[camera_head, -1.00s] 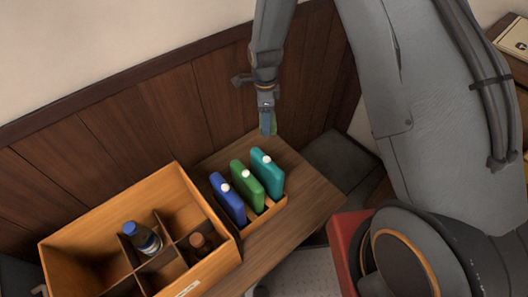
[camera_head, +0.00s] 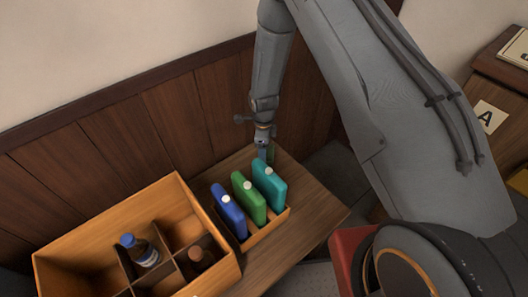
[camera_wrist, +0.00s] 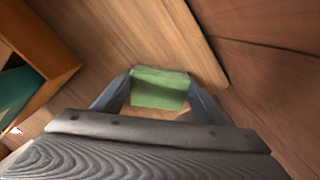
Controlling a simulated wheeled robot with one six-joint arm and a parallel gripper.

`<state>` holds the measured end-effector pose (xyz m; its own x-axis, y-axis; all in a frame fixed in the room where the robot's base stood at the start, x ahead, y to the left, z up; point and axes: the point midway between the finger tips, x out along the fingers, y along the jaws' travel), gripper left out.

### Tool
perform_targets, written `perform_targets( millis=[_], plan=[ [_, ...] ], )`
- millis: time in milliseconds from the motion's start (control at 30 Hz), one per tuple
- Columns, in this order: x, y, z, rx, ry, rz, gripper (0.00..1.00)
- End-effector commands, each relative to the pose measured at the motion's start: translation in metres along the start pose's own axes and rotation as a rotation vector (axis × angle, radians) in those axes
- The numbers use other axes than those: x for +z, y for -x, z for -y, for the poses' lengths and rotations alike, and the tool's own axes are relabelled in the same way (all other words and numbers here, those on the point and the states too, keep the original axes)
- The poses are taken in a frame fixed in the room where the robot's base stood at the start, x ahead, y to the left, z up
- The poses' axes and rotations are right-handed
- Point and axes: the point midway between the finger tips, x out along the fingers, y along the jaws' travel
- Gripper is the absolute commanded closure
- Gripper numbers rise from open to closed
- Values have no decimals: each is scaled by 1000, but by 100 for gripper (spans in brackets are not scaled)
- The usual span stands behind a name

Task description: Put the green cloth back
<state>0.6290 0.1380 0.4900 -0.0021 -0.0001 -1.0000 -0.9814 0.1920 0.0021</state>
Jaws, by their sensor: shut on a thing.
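The green cloth (camera_wrist: 160,88) is a small folded green block between the two fingers of my gripper (camera_wrist: 160,97) in the wrist view. My gripper is shut on it, above or at the wooden table top (camera_wrist: 125,40); I cannot tell whether the cloth touches the wood. In the head view my gripper (camera_head: 266,154) is near the table's back edge, behind the teal flask. There the cloth is mostly hidden, with only a sliver of green at the fingertips.
A wooden holder (camera_head: 268,229) carries a blue flask (camera_head: 229,211), a green flask (camera_head: 248,198) and a teal flask (camera_head: 269,184). Left of it stands a divided wooden crate (camera_head: 85,238) with bottles (camera_head: 140,250). A panelled wall (camera_head: 180,112) rises behind. The table's right end (camera_head: 315,205) is bare.

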Motion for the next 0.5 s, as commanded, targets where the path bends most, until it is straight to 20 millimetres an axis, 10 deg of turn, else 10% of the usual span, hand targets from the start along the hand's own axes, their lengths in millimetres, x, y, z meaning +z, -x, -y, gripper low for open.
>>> perform_targets(
  millis=[367, 400, 500],
  plan=[
    [1, -5, 1, -2, 1, 1, 71],
    [1, -5, 1, -2, 1, 1, 34],
    [1, -5, 1, -2, 1, 1, 17]
  ],
)
